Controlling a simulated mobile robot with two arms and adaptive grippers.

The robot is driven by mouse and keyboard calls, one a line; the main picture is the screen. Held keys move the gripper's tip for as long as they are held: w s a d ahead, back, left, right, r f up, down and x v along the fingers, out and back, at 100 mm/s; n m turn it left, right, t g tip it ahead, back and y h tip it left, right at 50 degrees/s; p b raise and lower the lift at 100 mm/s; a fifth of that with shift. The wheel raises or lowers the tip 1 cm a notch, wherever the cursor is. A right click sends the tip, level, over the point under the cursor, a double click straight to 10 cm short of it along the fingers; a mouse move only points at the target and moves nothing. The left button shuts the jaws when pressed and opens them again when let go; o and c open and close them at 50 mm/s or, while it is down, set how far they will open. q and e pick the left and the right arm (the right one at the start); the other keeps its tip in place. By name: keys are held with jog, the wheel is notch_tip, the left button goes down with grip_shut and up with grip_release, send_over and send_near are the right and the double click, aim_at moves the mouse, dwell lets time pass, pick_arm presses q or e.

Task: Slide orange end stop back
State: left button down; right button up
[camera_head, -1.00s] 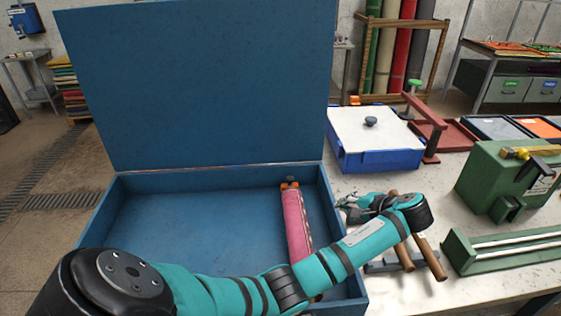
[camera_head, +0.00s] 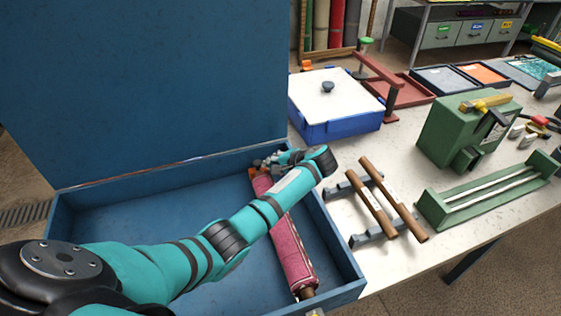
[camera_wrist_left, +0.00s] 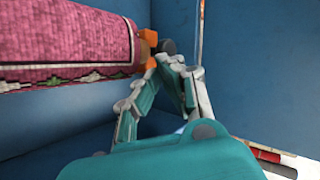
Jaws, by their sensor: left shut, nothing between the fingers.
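A pink patterned rug roll (camera_head: 285,240) lies inside the blue box (camera_head: 130,205), running from front to back. The orange end stop (camera_head: 256,164) is at the roll's far end, near the back wall. It also shows in the left wrist view (camera_wrist_left: 148,40), at the roll's right end, with a dark round part beside it. My left gripper (camera_head: 268,161) is shut and empty at the end stop. In the left wrist view its fingertips (camera_wrist_left: 168,60) are just below and right of the orange piece; whether they touch is unclear. My right gripper is not in view.
The box's raised blue lid (camera_head: 140,80) stands behind. On the table to the right are a blue case with a white top (camera_head: 330,92), a rack with wooden bars (camera_head: 377,210), a green machine (camera_head: 465,130) and a green trough (camera_head: 490,190).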

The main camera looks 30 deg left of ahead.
pick_arm(q)
jog(key=shift+w+a+f, duration=0.15)
jog(key=shift+a+f, duration=0.25)
jog(key=shift+a, duration=0.1)
jog(key=shift+w+a+f+b, duration=0.1)
jog(key=shift+w+a+b, duration=0.1)
jog(key=shift+a+b, duration=0.1)
jog(key=shift+w+a+b, duration=0.85)
jog(key=shift+a+b, duration=0.05)
jog(key=shift+w+a, duration=0.25)
jog(key=shift+a, duration=0.1)
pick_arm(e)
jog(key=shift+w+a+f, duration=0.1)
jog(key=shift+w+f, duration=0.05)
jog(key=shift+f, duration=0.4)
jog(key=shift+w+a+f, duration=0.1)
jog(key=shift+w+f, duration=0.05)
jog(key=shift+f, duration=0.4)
pick_arm(q)
jog(key=shift+r, duration=0.2)
